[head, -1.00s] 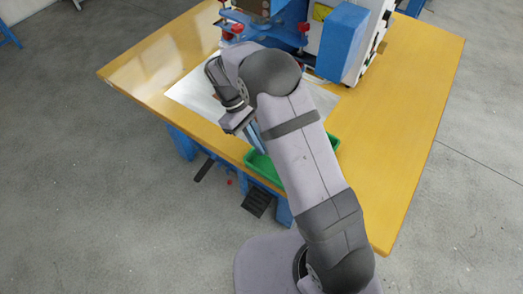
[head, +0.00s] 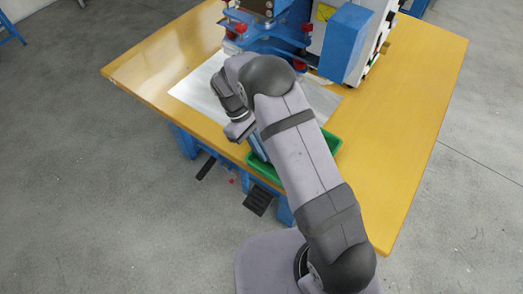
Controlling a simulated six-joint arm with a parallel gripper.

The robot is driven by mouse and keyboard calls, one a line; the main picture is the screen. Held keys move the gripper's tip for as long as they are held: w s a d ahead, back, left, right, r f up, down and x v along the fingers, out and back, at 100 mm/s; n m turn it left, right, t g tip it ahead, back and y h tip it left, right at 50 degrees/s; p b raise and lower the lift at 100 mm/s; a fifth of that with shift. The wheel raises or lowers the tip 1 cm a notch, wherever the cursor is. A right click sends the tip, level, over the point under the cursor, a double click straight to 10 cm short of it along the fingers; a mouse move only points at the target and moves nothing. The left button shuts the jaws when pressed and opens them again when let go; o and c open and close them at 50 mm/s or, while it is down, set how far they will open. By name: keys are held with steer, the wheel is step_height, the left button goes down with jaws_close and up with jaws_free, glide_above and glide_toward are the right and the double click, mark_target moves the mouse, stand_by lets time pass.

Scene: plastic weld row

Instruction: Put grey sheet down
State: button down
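A pale grey-white sheet (head: 195,92) lies flat on the yellow table in front of the blue machine, partly covered by my arm. My gripper end (head: 240,131) is over the table's front edge, left of the green tray (head: 264,169). Its fingers are hidden, so I cannot tell whether it is open or shut. A small blue-grey piece (head: 257,146) shows between my wrist and forearm, by the tray. I cannot tell whether it is held or lies in the tray.
The blue and white machine (head: 345,45) with red knobs stands at the back of the yellow table (head: 415,105). The table's right side and far left corner are clear. Black pedals (head: 258,201) are below the front edge.

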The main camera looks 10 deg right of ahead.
steer(key=c, duration=2)
jaws_free()
steer(key=b+v, duration=0.2)
steer(key=v, duration=1)
steer(key=shift+r, duration=0.2)
steer(key=shift+d, duration=0.1)
steer(key=s+d+f+m+t+y, duration=0.1)
steer(key=s+d+m, duration=0.3)
steer(key=s, duration=0.6)
steer(key=s+d+m+t+y, duration=0.3)
steer(key=s+d, duration=0.3)
steer(key=s, duration=0.4)
steer(key=shift+s+d+f+m, duration=0.2)
steer(key=shift+s+f+m, duration=0.15)
steer(key=shift+m, duration=0.55)
